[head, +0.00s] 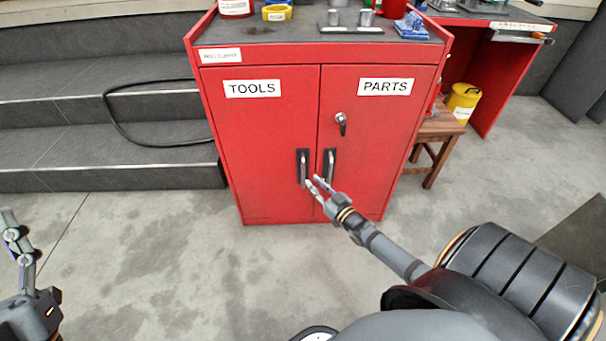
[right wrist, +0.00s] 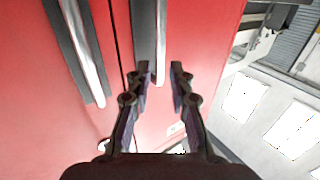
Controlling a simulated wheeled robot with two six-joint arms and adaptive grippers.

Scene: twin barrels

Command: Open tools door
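The red cabinet's TOOLS door (head: 255,120) is on the left and shut, with an upright silver handle (head: 304,168) near the middle gap. The PARTS door (head: 375,110) beside it is shut too, with its own handle (head: 329,163). My right gripper (head: 313,181) is at the lower part of the TOOLS handle. In the right wrist view, which looks upside down, its fingers (right wrist: 159,76) are apart with the TOOLS handle (right wrist: 161,30) showing between them; contact is unclear. The PARTS handle (right wrist: 86,52) lies outside the fingers. My left gripper (head: 14,228) is far left, its opening unclear.
A key sits in a lock (head: 341,119) on the PARTS door. Items stand on the cabinet top, including a blue cloth (head: 411,26). A wooden stool (head: 433,132) with a yellow container (head: 462,101) stands at right. Steps with a black cable (head: 118,124) are at left. The floor in front is clear.

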